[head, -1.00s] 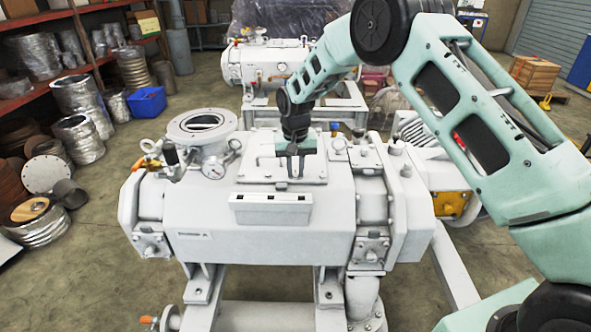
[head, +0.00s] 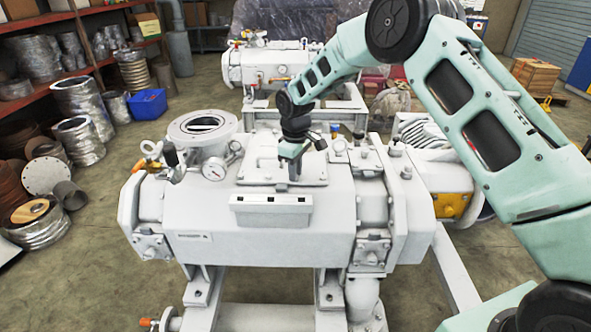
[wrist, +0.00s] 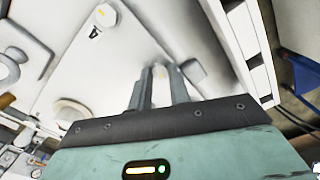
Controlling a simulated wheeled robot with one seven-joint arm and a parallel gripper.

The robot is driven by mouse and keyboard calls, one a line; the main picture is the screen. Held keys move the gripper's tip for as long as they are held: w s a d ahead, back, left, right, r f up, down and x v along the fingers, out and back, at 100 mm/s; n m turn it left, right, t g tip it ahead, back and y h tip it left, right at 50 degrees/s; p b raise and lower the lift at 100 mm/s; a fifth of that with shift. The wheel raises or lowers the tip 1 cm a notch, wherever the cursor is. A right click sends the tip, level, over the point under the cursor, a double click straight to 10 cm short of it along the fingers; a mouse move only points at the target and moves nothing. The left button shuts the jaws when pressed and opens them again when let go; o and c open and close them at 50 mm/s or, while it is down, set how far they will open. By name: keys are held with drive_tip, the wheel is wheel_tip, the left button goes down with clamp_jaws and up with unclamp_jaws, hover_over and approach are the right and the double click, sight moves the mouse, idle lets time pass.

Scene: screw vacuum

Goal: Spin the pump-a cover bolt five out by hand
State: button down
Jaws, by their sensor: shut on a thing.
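Pump-a is the large pale-grey pump in front, with a flat square cover plate (head: 258,176) on its top; the plate also fills much of the wrist view (wrist: 125,65). My gripper (head: 294,176) points down at the front part of this plate. In the wrist view my gripper (wrist: 160,77) has its two grey fingers shut around a small pale bolt head, mostly hidden between them; its number is not readable. Another bolt (wrist: 105,15), beside a printed 4, sits at a plate corner. A further pale bolt (wrist: 73,113) is partly cut off by the gripper body.
A white box (head: 270,200) juts from the pump's front edge. A second pump (head: 275,65) stands behind.

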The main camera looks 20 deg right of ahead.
drive_tip(key=n, duration=0.5)
drive_tip(key=shift+s+f+n, duration=0.15)
drive_tip(key=shift+n, duration=0.15)
drive_tip(key=n+p, duration=0.1)
drive_tip(key=n, duration=0.4)
drive_tip(key=shift+f+n, duration=0.1)
drive_tip(key=shift+n, duration=0.2)
drive_tip(key=c, duration=1.3)
unclamp_jaws()
